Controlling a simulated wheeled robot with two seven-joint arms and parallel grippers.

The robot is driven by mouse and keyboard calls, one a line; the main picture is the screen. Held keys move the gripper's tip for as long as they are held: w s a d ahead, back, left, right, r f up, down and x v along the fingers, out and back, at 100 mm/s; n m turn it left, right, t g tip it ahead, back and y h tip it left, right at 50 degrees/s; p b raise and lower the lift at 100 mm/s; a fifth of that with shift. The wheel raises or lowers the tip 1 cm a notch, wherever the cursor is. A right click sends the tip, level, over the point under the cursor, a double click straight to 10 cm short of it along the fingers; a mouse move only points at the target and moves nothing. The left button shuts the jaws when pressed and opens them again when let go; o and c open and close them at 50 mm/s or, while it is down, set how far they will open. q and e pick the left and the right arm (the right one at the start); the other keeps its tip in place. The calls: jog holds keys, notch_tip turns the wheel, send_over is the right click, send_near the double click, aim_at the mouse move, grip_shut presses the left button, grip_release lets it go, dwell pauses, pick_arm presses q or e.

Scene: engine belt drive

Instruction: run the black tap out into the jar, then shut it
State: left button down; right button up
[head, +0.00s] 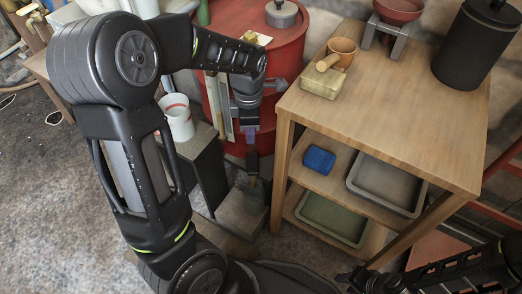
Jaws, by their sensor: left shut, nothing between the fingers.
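My left arm reaches in from the left, and its gripper (252,170) points down in front of the red drum (284,62), its fingers together and empty. A grey tap-like fitting (275,84) sticks out of the drum's side, right of my left wrist; I cannot make out a clearly black tap. A dim, greenish, see-through shape (251,192), perhaps the jar, stands below the left fingers on a grey block (236,217). Whether the fingers touch it is unclear. My right gripper (354,280) is low at the bottom edge, its jaws too dark to read.
A white cup (177,117) stands left of the drum.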

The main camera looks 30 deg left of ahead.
aim_at(253, 168)
pick_arm(q)
jog(key=shift+w, duration=0.2)
notch_tip(253, 168, down, 14)
jog(key=b, duration=0.6)
dwell(0.4)
